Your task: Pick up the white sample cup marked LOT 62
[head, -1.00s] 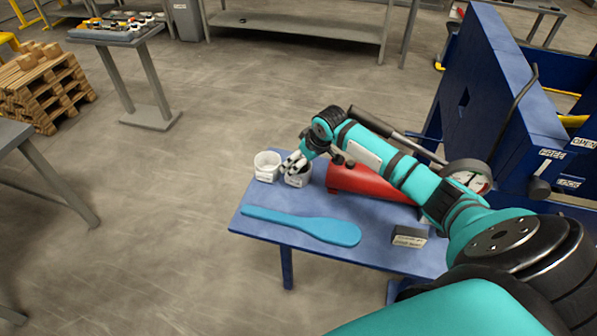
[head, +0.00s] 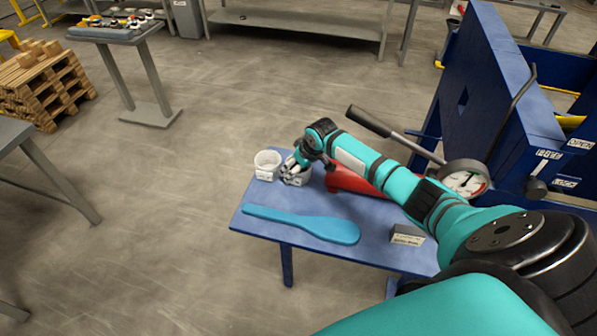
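Two small cups with labels stand side by side at the far left corner of the blue table. The left cup (head: 267,165) is white and stands free and upright. The other cup (head: 296,180) is just right of it and mostly hidden by my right gripper (head: 292,170). The lettering on both labels is too small to read, so I cannot tell which is LOT 62. The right gripper's fingers are at the top of the right cup; whether they are closed on it is not clear. My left gripper is not in view.
The blue table (head: 262,226) also holds a blue paddle (head: 305,223), a red object (head: 352,182) behind my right arm and a small labelled block (head: 407,235).

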